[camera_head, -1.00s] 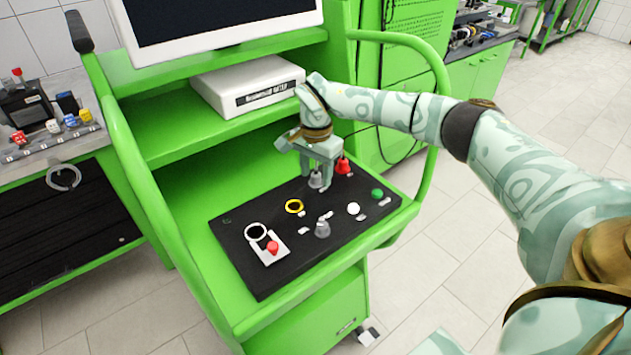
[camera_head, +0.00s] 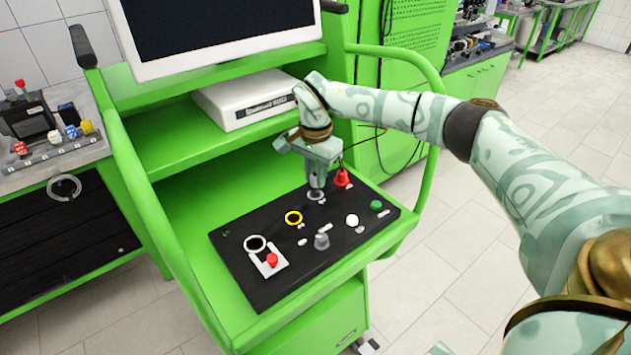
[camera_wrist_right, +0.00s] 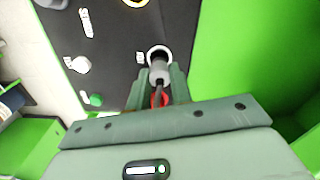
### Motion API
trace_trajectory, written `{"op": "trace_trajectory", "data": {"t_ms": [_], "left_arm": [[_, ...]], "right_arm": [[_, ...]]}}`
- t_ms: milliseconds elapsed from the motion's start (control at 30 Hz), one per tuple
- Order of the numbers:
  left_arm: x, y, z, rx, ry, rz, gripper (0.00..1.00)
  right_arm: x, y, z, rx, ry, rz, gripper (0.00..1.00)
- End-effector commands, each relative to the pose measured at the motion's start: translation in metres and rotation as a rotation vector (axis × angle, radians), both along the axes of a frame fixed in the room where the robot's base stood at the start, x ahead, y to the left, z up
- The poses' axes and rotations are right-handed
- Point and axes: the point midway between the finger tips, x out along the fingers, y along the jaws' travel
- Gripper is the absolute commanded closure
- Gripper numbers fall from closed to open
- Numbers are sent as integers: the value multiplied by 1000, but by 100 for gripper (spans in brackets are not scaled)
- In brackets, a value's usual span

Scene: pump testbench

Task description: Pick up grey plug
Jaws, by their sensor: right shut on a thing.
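The black panel (camera_head: 243,267) lies on the green bench shelf. My right gripper (camera_head: 317,187) points down over its back part, shut on the grey plug. In the right wrist view the grey plug (camera_wrist_right: 158,74) sits between the two fingers (camera_wrist_right: 159,82), in front of a white-rimmed round socket (camera_wrist_right: 158,52). I cannot tell whether the plug is in the socket or just above it. In the head view the fingers mostly hide the plug. My left gripper is not in view.
A red plug (camera_head: 342,178) with a cable stands close to the right gripper. A white box (camera_head: 228,102) sits behind.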

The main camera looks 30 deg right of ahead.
Motion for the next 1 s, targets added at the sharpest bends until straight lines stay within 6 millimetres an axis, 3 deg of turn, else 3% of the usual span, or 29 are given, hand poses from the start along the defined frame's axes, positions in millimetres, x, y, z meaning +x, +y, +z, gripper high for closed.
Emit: {"op": "trace_trajectory", "data": {"t_ms": [233,400,533,700,1000], "left_arm": [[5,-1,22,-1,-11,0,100],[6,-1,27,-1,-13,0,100],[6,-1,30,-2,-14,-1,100],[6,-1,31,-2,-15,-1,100],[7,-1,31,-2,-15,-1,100]], "right_arm": [[-51,-2,67,-1,-6,2,95],[-97,-3,83,0,-1,1,95],[-122,-3,93,0,0,-1,95],[-138,-3,99,0,0,0,95],[-140,-3,100,0,0,0,95]]}}
